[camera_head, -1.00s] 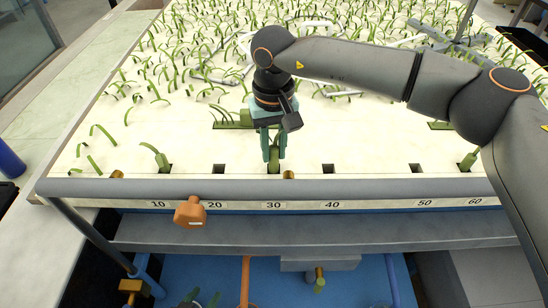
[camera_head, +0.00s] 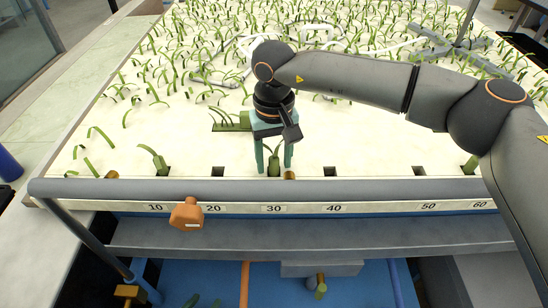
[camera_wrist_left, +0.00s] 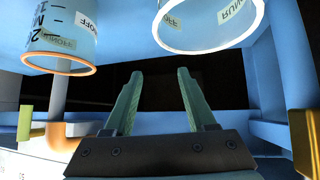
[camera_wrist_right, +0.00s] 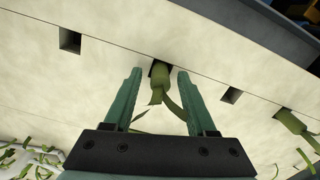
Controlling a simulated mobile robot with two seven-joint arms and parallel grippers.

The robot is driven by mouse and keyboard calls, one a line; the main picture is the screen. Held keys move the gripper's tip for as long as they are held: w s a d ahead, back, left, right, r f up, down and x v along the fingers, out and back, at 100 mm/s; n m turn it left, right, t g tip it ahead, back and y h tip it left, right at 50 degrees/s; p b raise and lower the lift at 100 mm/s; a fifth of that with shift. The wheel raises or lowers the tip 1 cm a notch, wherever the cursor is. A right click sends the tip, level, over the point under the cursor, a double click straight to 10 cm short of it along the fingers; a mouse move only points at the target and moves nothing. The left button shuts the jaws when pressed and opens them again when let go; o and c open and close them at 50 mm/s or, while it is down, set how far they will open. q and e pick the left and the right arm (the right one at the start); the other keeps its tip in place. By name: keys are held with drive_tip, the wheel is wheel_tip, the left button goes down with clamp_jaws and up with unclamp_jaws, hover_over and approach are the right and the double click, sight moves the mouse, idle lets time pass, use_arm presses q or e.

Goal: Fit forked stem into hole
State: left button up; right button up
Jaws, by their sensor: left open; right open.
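A green forked stem (camera_head: 274,165) stands in a hole at the front of the pale flume bed, near the 30 mark. In the right wrist view the forked stem (camera_wrist_right: 160,76) has its thick base at a dark square hole, and its two thin tips point toward me. My right gripper (camera_head: 274,169) is open, with one finger on each side of the stem and gaps visible between. My left gripper (camera_wrist_left: 160,73) is open and empty below the flume's front.
Empty square holes (camera_head: 218,170) (camera_head: 330,171) (camera_head: 418,171) lie along the front row. Other green stems stand near the left (camera_head: 157,160) and right (camera_head: 470,164) ends. A grey rail (camera_head: 400,190) with an orange knob (camera_head: 187,214) borders the front. Runoff cylinders (camera_wrist_left: 62,38) hang near my left gripper.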

sight(274, 158)
drive_tip(key=shift+r, duration=0.15)
drive_tip(key=shift+r+p, duration=0.4)
wheel_tip(274, 158, up, 5)
drive_tip(key=shift+r+p, duration=0.1)
drive_tip(key=shift+p, duration=1.15)
wheel_tip(274, 158, up, 6)
drive_tip(key=shift+b, duration=0.3)
